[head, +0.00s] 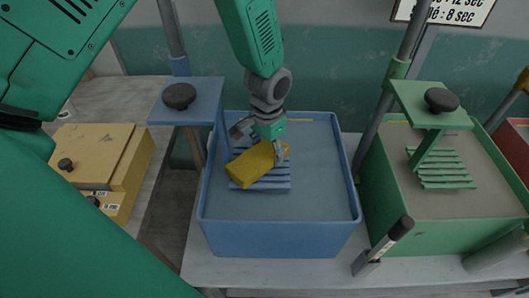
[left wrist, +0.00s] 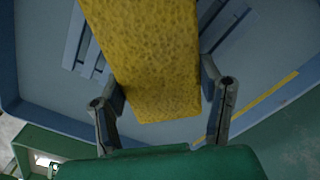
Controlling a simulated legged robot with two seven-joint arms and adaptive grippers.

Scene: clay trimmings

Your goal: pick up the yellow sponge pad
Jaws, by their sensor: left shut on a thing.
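The yellow sponge pad (head: 252,166) is a thick block over the blue slatted rack in the blue tub. My left gripper (head: 267,150) reaches down from above and is shut on the pad near its right end. In the left wrist view the pad (left wrist: 150,60) lies between the two fingers of my left gripper (left wrist: 163,100), one at each side edge. I cannot tell whether the pad touches the rack below it. My right gripper is not in view.
The blue tub (head: 280,241) has high walls around the pad. A blue stand with a dark knob (head: 179,96) is at its left. A green tub (head: 440,238) with a rack is at the right. Yellow boxes (head: 130,165) stand left.

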